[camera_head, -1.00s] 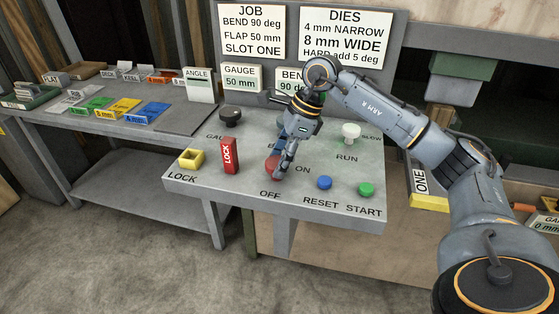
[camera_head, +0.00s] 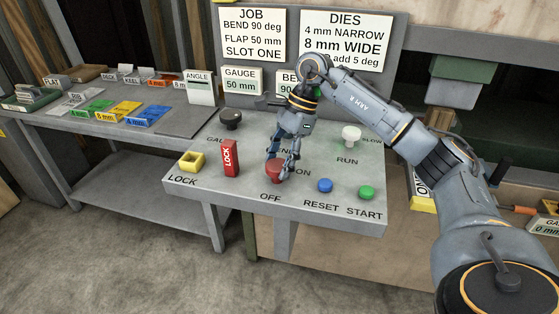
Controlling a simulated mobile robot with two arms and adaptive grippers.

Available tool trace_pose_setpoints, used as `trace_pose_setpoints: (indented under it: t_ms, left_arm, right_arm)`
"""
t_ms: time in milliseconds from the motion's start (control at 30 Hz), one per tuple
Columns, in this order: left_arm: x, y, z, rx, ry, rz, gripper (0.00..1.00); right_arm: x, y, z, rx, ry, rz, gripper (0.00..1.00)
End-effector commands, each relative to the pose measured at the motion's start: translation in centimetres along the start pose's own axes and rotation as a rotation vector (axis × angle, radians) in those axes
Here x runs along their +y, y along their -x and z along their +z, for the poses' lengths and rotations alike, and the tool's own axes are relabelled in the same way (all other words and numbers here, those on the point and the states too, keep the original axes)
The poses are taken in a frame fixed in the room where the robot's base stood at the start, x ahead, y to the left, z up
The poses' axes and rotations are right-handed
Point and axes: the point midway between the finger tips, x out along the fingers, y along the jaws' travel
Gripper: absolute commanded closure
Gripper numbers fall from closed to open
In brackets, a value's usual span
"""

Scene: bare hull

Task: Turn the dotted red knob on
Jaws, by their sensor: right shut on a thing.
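The red knob (camera_head: 273,172) stands on the grey sloping control panel, between the OFF label in front and the ON label at its right. Its dot cannot be made out. My right gripper (camera_head: 282,168) comes down over it from behind, with its fingers shut on the knob and hiding part of it. My left gripper is not in view.
On the panel (camera_head: 220,194) stand a red LOCK block (camera_head: 230,158), a yellow square socket (camera_head: 191,161), a black knob (camera_head: 231,118), a white knob (camera_head: 351,135), a blue button (camera_head: 325,185) and a green button (camera_head: 366,192). A side bench (camera_head: 60,133) holds coloured dies.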

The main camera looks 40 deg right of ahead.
Motion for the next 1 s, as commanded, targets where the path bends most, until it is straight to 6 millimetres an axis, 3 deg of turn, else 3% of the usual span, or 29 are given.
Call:
trace_pose_setpoints:
  t_ms: [200, 233, 300, 333, 733, 1000]
  left_arm:
    - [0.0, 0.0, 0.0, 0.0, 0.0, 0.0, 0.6]
    - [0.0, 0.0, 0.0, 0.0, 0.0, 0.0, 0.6]
    - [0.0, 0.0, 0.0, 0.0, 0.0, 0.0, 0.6]
    - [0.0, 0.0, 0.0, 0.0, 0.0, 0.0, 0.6]
    - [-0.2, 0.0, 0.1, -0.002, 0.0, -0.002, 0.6]
    - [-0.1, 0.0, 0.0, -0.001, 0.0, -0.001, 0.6]
  right_arm:
    - [0.0, 0.1, 0.0, 0.0, 0.003, -0.002, 0.8]
    - [0.0, 0.1, 0.0, 0.0, 0.002, -0.002, 0.42]
    - [0.0, 0.1, 0.0, 0.0, 0.002, -0.002, 0.28]
    - [0.0, 0.1, 0.0, 0.0, 0.002, -0.002, 0.26]
    - [-0.1, 0.8, 0.0, 0.0, 0.0, -0.003, 0.26]
    - [-0.1, 5.9, 0.1, -0.002, 0.001, -0.007, 0.26]
